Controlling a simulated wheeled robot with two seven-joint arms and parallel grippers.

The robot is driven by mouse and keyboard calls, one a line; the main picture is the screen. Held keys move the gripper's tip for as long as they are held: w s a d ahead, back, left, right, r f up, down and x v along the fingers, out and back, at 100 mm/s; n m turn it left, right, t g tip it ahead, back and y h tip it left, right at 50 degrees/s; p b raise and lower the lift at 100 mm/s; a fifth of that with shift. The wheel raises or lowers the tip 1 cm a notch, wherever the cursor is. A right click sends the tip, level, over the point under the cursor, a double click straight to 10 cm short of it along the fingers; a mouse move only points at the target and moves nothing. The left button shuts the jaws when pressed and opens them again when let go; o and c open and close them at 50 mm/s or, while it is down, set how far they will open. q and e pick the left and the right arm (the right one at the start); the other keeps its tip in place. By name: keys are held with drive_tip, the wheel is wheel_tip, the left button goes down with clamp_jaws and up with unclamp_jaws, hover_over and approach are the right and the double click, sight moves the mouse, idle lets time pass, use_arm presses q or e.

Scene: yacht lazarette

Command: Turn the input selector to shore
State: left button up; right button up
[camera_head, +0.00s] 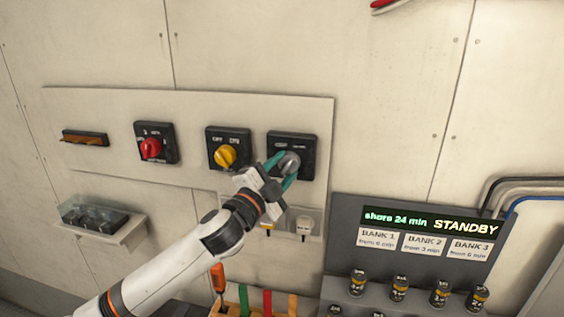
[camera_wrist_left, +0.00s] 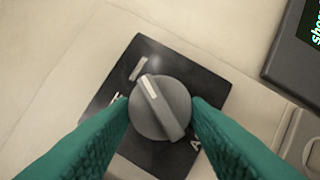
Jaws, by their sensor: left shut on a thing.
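The input selector is a grey round knob (camera_head: 290,163) on a black square plate (camera_head: 306,144), the rightmost switch on the wall panel. My left gripper (camera_head: 282,166) has its teal fingers on both sides of the knob and is shut on it. In the left wrist view the knob (camera_wrist_left: 160,108) sits between the fingertips, and its white pointer line aims up and to the left. The plate (camera_wrist_left: 148,60) has a light mark near its upper corner. The other lettering is partly hidden by the fingers. My right gripper is not in view.
A yellow knob (camera_head: 225,156) and a red knob (camera_head: 151,148) sit left of the selector on the same panel (camera_head: 190,105). Plugs (camera_head: 304,226) are below. A display (camera_head: 430,222) reading "shore 24 min STANDBY" stands at right, above several black cylinders. A clear-covered box (camera_head: 95,217) is at left.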

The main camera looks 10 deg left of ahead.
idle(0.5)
use_arm(q)
drive_tip(key=o, duration=1)
drive_tip(key=shift+s+a+f, duration=0.15)
drive_tip(key=shift+s+f, duration=0.05)
drive_tip(key=shift+s, duration=0.2)
drive_tip(key=b+v, duration=0.4)
drive_tip(key=v, duration=0.7)
drive_tip(key=shift+b, duration=0.35)
drive_tip(key=shift+a, duration=0.1)
